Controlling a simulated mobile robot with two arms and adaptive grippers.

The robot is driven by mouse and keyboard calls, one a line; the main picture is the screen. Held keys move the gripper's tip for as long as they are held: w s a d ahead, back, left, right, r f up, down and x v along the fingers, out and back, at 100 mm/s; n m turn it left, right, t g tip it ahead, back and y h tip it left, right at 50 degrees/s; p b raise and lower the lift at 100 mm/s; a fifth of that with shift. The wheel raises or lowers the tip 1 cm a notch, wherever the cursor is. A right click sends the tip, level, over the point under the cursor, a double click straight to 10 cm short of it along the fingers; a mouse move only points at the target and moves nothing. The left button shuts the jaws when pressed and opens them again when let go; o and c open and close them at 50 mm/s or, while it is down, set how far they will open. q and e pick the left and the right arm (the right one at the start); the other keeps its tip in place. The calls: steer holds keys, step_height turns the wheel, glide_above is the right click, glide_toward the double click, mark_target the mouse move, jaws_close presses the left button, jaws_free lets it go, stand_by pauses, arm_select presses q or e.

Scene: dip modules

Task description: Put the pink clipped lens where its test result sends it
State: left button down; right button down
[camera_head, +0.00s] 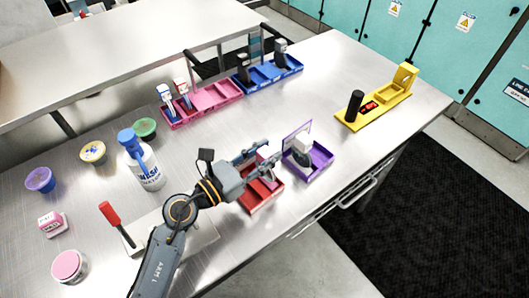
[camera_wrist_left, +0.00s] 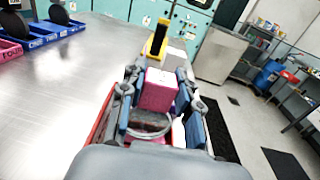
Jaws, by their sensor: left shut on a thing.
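My left gripper (camera_head: 270,163) is over the red tray (camera_head: 257,200) and shut on a pink block-shaped piece. In the left wrist view, the pink piece (camera_wrist_left: 157,90) sits upright between the blue-padded fingers of the left gripper (camera_wrist_left: 160,108). A thin grey loop shows just below it, so I take it for the pink clipped lens. In the head view, the gripper mostly hides it. The yellow device (camera_head: 378,108) at the right has a black cylinder and a small red display that I cannot read. My right gripper is not in view.
A purple tray (camera_head: 318,172) holding a grey-white piece stands right beside my gripper. Pink (camera_head: 222,97) and blue (camera_head: 289,70) trays with standing pieces are at the back. A wash bottle (camera_head: 148,168), several pots and a red-handled tool (camera_head: 112,218) are at the left. Metal table is clear before the yellow device.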

arm_select(q)
steer(key=shift+f, duration=0.2)
steer(key=c, duration=1.1)
jaws_free()
steer(key=shift+c, duration=0.2)
steer(key=shift+o, duration=0.9)
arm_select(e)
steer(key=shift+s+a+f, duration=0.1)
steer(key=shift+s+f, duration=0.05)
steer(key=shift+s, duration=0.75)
arm_select(q)
steer(key=shift+r, duration=0.1)
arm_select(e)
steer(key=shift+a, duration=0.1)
arm_select(q)
steer(key=shift+r, duration=0.2)
steer(key=b+v, duration=0.3)
steer(key=v, duration=0.9)
steer(key=shift+b, duration=0.4)
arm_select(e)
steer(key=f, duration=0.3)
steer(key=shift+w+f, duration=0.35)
